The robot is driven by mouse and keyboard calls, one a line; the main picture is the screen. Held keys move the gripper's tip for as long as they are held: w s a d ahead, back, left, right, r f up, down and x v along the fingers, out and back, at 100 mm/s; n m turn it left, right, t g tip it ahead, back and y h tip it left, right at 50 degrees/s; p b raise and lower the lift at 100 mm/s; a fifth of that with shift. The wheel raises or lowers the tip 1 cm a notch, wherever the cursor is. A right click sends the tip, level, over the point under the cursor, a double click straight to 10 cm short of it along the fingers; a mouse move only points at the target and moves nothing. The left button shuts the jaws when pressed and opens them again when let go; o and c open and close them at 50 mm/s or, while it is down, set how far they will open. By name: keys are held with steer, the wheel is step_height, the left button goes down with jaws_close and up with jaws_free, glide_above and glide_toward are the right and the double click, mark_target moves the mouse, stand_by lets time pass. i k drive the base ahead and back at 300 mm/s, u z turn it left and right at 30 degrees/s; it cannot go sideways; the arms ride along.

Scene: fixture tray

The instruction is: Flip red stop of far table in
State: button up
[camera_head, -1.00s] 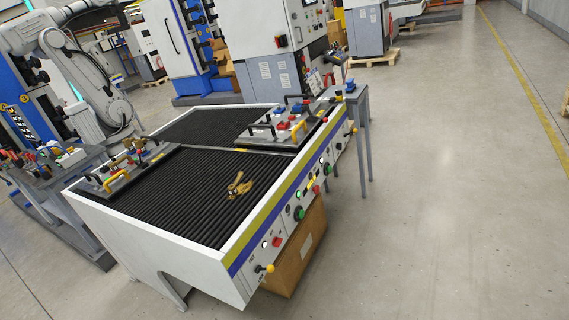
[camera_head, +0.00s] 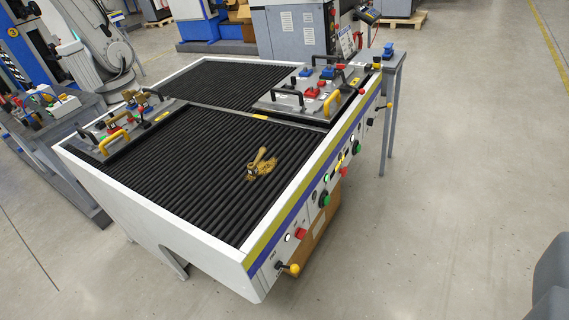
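A white-framed table with black rollers (camera_head: 190,190) stands in the middle. Small red parts (camera_head: 311,93) and blue parts (camera_head: 327,73) sit on this plate. They are too small to tell which is the red stop or how it is turned. A second fixture plate at the left edge also carries a small red part (camera_head: 113,125). My gripper is not clearly in view.
A dark grey shape (camera_head: 550,280) enters at lower right. Floor on the right is clear.

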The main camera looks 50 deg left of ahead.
mark_target(344, 172)
steer(key=u, duration=0.75)
steer(key=k, duration=0.85)
steer(key=u, duration=0.15)
steer(key=i, duration=0.9)
steer(key=z, duration=0.5)
steer(key=i, duration=0.9)
steer(key=z, duration=0.2)
